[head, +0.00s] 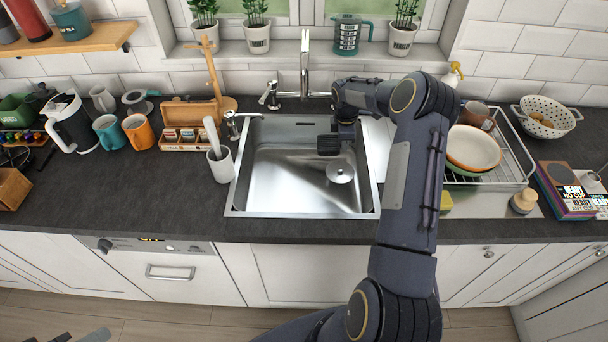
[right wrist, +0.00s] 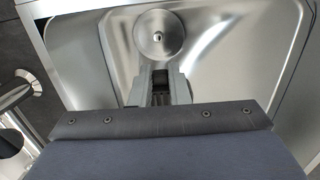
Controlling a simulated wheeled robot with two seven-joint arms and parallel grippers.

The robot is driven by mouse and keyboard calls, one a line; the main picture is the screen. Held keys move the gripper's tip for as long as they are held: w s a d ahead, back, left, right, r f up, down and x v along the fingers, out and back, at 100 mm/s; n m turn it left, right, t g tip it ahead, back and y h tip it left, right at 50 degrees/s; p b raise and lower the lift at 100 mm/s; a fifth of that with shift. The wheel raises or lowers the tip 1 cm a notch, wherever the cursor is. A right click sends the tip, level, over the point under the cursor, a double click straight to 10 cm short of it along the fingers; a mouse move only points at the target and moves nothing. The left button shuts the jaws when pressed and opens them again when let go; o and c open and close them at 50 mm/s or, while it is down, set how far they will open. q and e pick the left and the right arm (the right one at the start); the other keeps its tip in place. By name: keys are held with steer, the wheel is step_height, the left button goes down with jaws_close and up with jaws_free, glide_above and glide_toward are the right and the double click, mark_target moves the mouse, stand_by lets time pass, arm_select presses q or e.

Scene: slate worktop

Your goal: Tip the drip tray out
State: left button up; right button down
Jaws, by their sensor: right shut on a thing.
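My right gripper (head: 328,146) is over the sink basin, left of and behind the drain as the head view shows it. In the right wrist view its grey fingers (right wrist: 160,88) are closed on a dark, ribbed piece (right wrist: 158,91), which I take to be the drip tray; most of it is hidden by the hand. How far it is tilted cannot be told. The steel sink (head: 262,190) lies below, with its round drain (head: 340,174). Grey parts of my left gripper (head: 82,337) show only at the bottom left edge, empty as far as seen.
The tap (head: 304,65) stands behind the sink. A dish rack (head: 525,172) with bowls (head: 470,150) stands to the right. Mugs (head: 138,131) and a kettle (head: 70,122) are at left. The front-left worktop is clear.

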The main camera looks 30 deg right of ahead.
step_height(320, 180, up, 6)
steer(key=d+y, duration=0.1)
steer(key=shift+w+g, duration=0.35)
steer(key=shift+g, duration=0.05)
steer(key=shift+d, duration=0.1)
